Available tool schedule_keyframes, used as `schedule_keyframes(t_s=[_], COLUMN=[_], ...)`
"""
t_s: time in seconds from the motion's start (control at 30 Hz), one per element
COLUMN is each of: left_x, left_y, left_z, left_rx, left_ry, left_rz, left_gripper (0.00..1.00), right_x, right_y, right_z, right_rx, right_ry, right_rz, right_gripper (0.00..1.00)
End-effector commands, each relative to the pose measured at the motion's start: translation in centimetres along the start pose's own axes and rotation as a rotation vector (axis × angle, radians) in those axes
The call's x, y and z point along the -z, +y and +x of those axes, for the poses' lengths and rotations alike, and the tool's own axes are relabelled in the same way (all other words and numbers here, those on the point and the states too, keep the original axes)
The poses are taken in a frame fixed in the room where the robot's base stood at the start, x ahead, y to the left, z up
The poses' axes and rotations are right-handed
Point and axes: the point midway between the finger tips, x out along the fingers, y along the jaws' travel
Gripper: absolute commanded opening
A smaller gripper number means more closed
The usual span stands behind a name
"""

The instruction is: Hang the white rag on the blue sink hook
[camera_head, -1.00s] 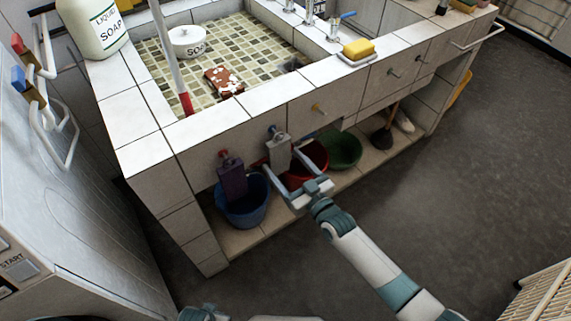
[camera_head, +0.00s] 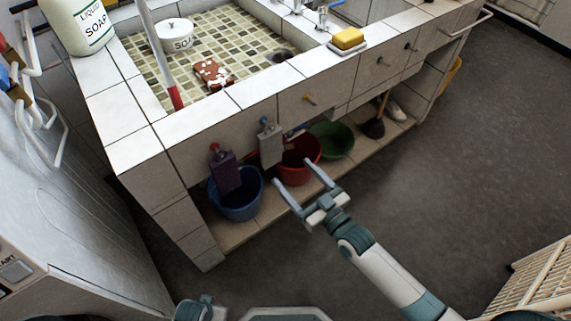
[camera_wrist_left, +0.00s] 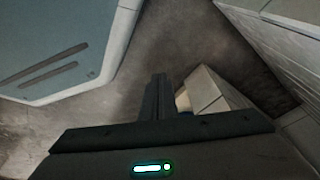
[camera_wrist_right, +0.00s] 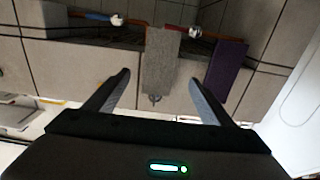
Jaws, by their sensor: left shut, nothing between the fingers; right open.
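The white rag (camera_head: 271,148), greyish in the shade, hangs straight down at the blue hook (camera_head: 264,121) on the sink front. It also shows in the right wrist view (camera_wrist_right: 162,62), with a hook knob (camera_wrist_right: 155,98) at its edge. My right gripper (camera_head: 295,171) is open and empty, in front of and below the rag, apart from it. Its spread fingers (camera_wrist_right: 160,92) show in the right wrist view with nothing between them. My left gripper (camera_wrist_left: 158,97) is shut and empty in the left wrist view, away from the rag.
A purple rag (camera_head: 225,174) hangs on a red hook (camera_head: 214,148) to the left. A blue bucket (camera_head: 240,208), red bucket (camera_head: 310,148) and green basin (camera_head: 333,139) stand on the low shelf. A yellow hook (camera_head: 310,99) is bare.

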Motion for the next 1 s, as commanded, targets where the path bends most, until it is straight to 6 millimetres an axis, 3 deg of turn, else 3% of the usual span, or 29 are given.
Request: schedule_keyframes(t_s=[0.2,0.4,0.6,1.0], left_x=[0.3,-0.2,0.2,0.4], left_y=[0.1,0.2,0.2,0.1], left_z=[-0.3,-0.8,-1.1,-1.1], left_rx=[0.000,-0.002,-0.002,0.000], left_ry=[0.002,-0.008,-0.002,-0.001], left_rz=[0.000,0.000,0.000,0.000], left_gripper=[0.00,0.00,0.00,0.00], right_x=[-0.2,-0.1,0.0,0.0], right_y=[0.0,0.0,0.0,0.0], right_z=[-4.6,-7.4,-8.6,-8.6], right_rx=[0.000,0.000,0.000,0.000], right_ry=[-0.002,-0.001,0.001,0.001], right_rz=[0.000,0.000,0.000,0.000], right_gripper=[0.76,0.76,0.76,0.76])
